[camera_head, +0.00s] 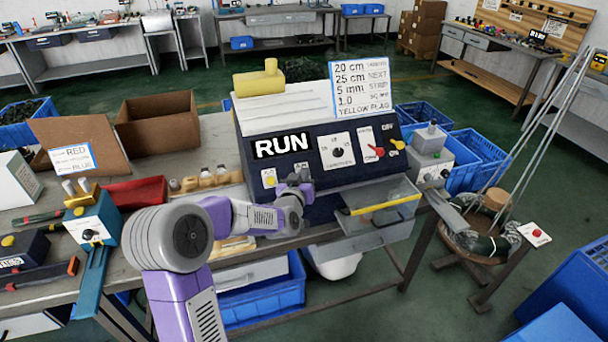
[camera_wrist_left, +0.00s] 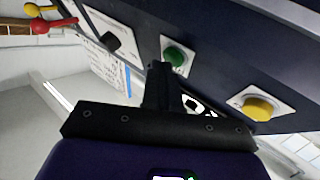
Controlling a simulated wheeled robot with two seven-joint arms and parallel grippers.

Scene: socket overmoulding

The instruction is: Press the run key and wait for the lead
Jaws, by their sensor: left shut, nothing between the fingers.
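The dark blue machine (camera_head: 325,184) has a sloped front panel with a large RUN sign (camera_head: 282,145). A yellow key (camera_head: 269,177) sits low on its left side; it also shows in the left wrist view (camera_wrist_left: 257,107). A green key (camera_wrist_left: 177,59) on a white plate shows in the left wrist view. My left gripper (camera_head: 303,181) is shut and empty at the panel, right of the yellow key. In the left wrist view its fingertips (camera_wrist_left: 158,70) are right beside the green key; I cannot tell if they touch it. My right gripper is not in view.
A black dial (camera_head: 337,152) and a red switch (camera_head: 377,152) are farther right on the panel. A clear tray (camera_head: 381,208) juts out below. A grey box (camera_head: 430,158) stands right of the machine, a blue-white device (camera_head: 92,222) to the left. An order card (camera_head: 361,88) stands on top.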

